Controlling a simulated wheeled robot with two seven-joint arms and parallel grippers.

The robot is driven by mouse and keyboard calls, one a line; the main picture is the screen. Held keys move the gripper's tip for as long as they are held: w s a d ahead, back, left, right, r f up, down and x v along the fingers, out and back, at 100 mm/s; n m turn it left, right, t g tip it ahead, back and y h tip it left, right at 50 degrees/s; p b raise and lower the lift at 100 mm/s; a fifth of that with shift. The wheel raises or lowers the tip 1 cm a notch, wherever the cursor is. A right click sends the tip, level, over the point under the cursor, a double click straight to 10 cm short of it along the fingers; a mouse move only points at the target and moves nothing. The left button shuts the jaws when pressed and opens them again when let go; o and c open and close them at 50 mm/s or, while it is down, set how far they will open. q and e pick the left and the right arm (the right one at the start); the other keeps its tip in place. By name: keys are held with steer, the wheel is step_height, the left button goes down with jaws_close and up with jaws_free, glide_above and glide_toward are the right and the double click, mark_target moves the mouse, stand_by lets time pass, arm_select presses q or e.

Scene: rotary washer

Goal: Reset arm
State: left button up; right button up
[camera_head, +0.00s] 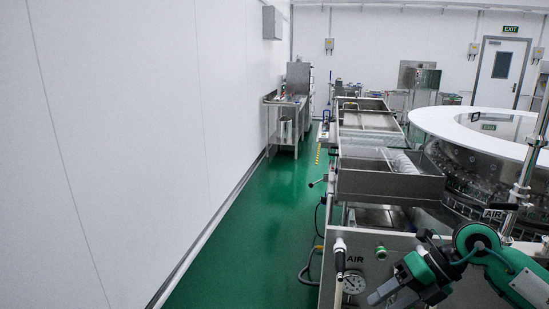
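My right arm comes in from the right at the bottom right corner, with green and black links. Its gripper (386,291) hangs in front of the steel machine panel with the round gauge (354,282). The fingers point down and to the left and show as a light grey shape, seen side-on. Whether they are open or shut is not clear, and no object is visible at the fingertips. My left arm and gripper are not in view.
The rotary washer (468,170), with a white ring top, stands at the right. A steel conveyor tray (390,184) sits beside it. A hose (309,268) hangs by the panel. The green floor (240,250) along the white wall is clear, up to a steel table (287,102).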

steer(key=a+r+m+t+y, duration=0.6)
steer(key=a+r+t+y, duration=0.1)
steer(key=a+y, duration=0.5)
steer(key=w+d+f+m+t+h, duration=0.1)
steer(key=d+f+m+t+h, duration=0.45)
steer(key=m+h, duration=0.45)
steer(key=w+d+f+m+t+h, duration=0.1)
steer(key=d+f+m+t+h, duration=0.45)
steer(key=m, duration=0.75)
steer(key=s+d+f+m+g+h, duration=0.2)
steer(key=s+f+m+g+h, duration=0.3)
steer(key=f, duration=0.6)
steer(key=s+a+f+g, duration=0.1)
steer(key=s+f+g, duration=0.45)
steer(key=s, duration=0.45)
steer(key=s+a+f+g, duration=0.1)
steer(key=s+f+g, duration=0.5)
steer(key=s, duration=0.4)
steer(key=s+f+x, duration=0.1)
steer(key=s+x, duration=0.2)
steer(key=x, duration=1.3)
steer(key=s+x, duration=0.3)
steer(key=x, duration=1.3)
steer(key=s+d+f+g, duration=0.1)
steer(key=s+d+f, duration=0.2)
steer(key=s+f, duration=1.5)
steer(key=shift+s, duration=0.7)
